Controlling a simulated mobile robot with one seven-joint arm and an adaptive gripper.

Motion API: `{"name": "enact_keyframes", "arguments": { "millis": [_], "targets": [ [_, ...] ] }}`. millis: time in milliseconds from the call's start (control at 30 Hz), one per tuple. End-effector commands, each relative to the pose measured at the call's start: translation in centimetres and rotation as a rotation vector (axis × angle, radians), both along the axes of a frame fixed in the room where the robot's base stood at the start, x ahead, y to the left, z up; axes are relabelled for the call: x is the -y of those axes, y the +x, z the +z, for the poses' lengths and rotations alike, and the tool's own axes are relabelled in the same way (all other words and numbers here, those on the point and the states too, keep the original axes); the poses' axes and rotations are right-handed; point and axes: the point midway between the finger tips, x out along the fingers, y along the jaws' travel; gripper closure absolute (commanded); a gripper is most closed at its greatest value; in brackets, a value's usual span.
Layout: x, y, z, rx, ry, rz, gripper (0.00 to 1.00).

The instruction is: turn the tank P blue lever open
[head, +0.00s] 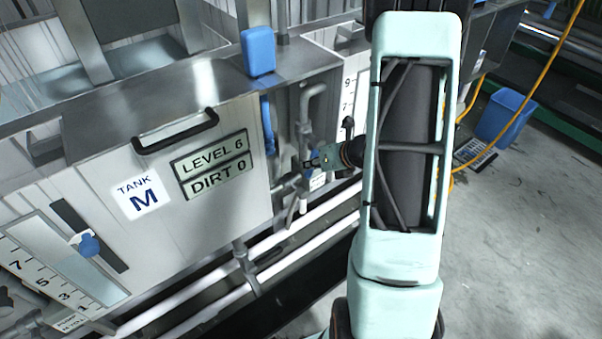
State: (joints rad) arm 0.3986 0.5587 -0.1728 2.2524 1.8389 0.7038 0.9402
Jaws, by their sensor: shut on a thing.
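My gripper (314,161) is small in the head view, just right of the tank M front, among grey pipes. Its fingers are closed around a small blue part (311,155), which looks like the blue lever. The fingers hide much of this lever, so its exact angle cannot be told. A small white label (317,182) sits just below the gripper; its text is too small to read. No tank P sign is readable here.
Tank M (235,130) fills the left, with a black handle (175,131) and a blue level marker (89,245). A blue box (258,52) sits at its top edge. White pipes (300,222) run low. A blue bin (505,117) and yellow hose (540,75) are right; grey floor (530,240) is clear.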

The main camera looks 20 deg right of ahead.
Motion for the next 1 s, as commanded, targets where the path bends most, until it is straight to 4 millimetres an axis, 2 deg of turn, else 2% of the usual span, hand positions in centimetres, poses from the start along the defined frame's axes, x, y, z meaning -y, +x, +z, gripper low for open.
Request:
{"name": "enact_keyframes", "arguments": {
  "millis": [67, 400, 1000],
  "targets": [
    [0.7, 0.2, -0.6, 0.015, -0.041, -0.001, 1.0],
    [2.4, 0.5, -0.7, 0.064, -0.202, 0.0, 1.0],
    [3.2, 0.6, -0.2, 0.089, -0.305, 0.0, 1.0]
  ]
}}
